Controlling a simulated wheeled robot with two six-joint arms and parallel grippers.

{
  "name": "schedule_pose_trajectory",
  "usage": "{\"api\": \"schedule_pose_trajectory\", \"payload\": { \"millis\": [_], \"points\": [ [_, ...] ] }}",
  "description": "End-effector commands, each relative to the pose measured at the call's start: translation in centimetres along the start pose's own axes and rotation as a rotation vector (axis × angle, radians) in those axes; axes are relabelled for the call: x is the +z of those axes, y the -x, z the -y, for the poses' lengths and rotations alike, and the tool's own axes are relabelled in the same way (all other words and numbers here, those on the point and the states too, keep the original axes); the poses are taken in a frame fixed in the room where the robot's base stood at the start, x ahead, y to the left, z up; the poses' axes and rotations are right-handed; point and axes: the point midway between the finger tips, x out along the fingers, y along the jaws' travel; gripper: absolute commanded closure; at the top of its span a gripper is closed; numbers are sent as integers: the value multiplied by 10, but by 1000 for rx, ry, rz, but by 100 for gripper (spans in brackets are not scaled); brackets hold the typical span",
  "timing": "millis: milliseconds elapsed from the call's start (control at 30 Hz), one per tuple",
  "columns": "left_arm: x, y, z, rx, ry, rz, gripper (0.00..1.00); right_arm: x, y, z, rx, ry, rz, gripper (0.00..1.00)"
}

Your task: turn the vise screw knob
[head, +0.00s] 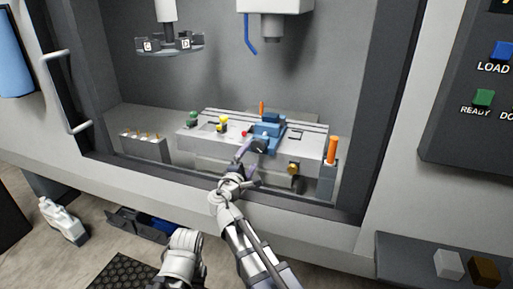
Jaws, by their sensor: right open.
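The blue vise (269,127) sits on the grey machine table inside the booth. A dark round part at its front, seemingly the screw knob (260,146), is small and partly hidden by my right gripper. My right gripper (249,158) is open at the table's front edge, just in front of and below the vise. I cannot tell whether it touches the knob. Of my left arm, only a link shows at the bottom; its gripper is not in view.
The machine table (306,144) also carries a yellow knob (223,121), a red ball (243,134) and a green part (193,118). An orange-handled tool (332,149) stands at right. A spindle head (272,22) hangs above. The door frame edge (170,185) runs in front.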

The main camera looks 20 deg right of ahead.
Motion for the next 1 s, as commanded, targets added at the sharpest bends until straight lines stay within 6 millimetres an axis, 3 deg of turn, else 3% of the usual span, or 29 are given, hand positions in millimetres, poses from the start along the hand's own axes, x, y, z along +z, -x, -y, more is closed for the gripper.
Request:
{"api": "schedule_pose_trajectory", "payload": {
  "millis": [400,600,800,1000],
  "points": [
    [0,1,0,0,0,0,50,-1,0,-1,0,1057,0,1],
    [0,1,0,0,0,0,50,-1,0,-1,0,1439,0,1],
    [0,1,0,0,0,0,50,-1,0,-1,0,1618,0,1],
    [0,1,0,0,0,0,50,-1,-2,-1,0,1643,1,1]
  ]
}}
